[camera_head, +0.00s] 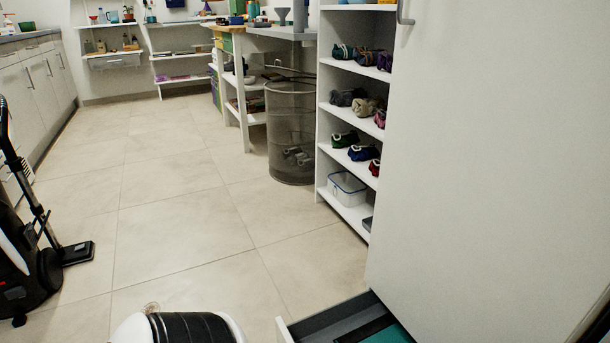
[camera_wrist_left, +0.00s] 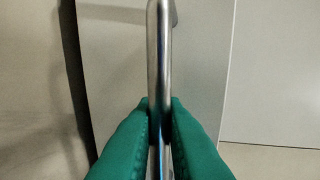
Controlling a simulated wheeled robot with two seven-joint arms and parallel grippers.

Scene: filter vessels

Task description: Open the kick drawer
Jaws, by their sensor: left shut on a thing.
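The kick drawer (camera_head: 330,322) shows at the bottom right of the head view, low under the tall white cabinet (camera_head: 480,170). It stands partly out from the cabinet base, with its grey inside and something teal in it visible. The picture's lower edge cuts it off. In the left wrist view my left gripper (camera_wrist_left: 160,128) has its green fingers shut on a metal bar handle (camera_wrist_left: 159,60). A pale panel (camera_wrist_left: 205,75) lies behind the handle. My left gripper's fingers and this handle are out of the head view. My right gripper is in neither view.
An open shelf unit (camera_head: 325,130) with rolled bundles and a white bin (camera_head: 347,188) adjoins the cabinet. A mesh basket (camera_head: 290,130) stands beyond. A vacuum cleaner (camera_head: 30,250) stands at the left. The tiled floor (camera_head: 180,220) between is clear.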

